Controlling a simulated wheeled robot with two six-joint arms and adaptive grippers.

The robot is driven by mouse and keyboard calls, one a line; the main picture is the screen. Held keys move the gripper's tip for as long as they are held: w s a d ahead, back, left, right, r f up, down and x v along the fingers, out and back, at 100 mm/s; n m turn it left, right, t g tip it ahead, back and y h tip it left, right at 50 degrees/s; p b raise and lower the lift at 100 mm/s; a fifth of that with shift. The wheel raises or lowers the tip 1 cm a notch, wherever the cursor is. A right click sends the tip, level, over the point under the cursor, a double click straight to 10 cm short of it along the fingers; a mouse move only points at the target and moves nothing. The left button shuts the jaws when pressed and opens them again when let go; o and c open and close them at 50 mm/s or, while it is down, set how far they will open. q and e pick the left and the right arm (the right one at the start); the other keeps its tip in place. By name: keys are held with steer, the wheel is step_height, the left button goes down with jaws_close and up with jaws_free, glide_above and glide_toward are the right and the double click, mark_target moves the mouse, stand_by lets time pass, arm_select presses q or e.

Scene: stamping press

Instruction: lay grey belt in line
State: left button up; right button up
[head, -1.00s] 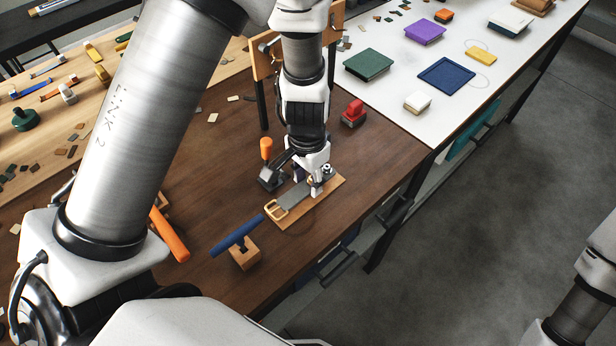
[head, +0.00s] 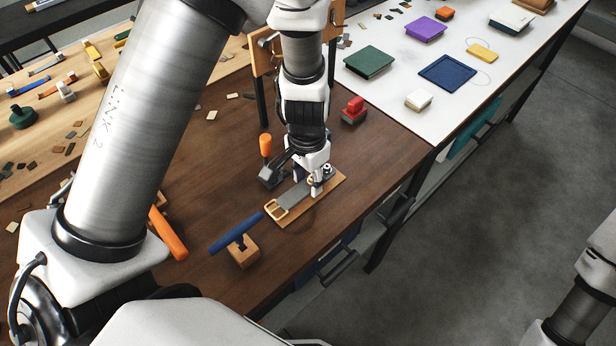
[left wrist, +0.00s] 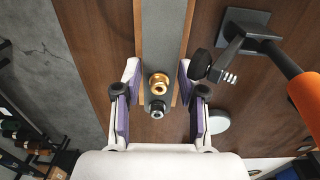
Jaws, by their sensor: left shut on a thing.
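In the left wrist view, the gripper's fingers (left wrist: 158,92) stand on both sides of the belt (left wrist: 164,35). A brass fitting (left wrist: 158,83) and a dark fitting (left wrist: 157,108) show between them. My right gripper is out of view.
An orange-handled lever tool (head: 266,150) stands close left of the gripper. A blue-handled tool on a wooden block (head: 243,254) stands nearby, and a red-topped block (head: 353,111) behind. The table's front edge is close to the board.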

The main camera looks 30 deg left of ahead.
arm_select(q)
steer(key=shift+f+b, duration=1.25)
steer(key=shift+f, duration=0.05)
steer(key=shift+r, duration=0.1)
steer(key=o, duration=1)
steer(key=shift+c, duration=0.5)
step_height(320, 180, up, 7)
steer(key=p, duration=0.6)
steer(key=shift+r, duration=0.1)
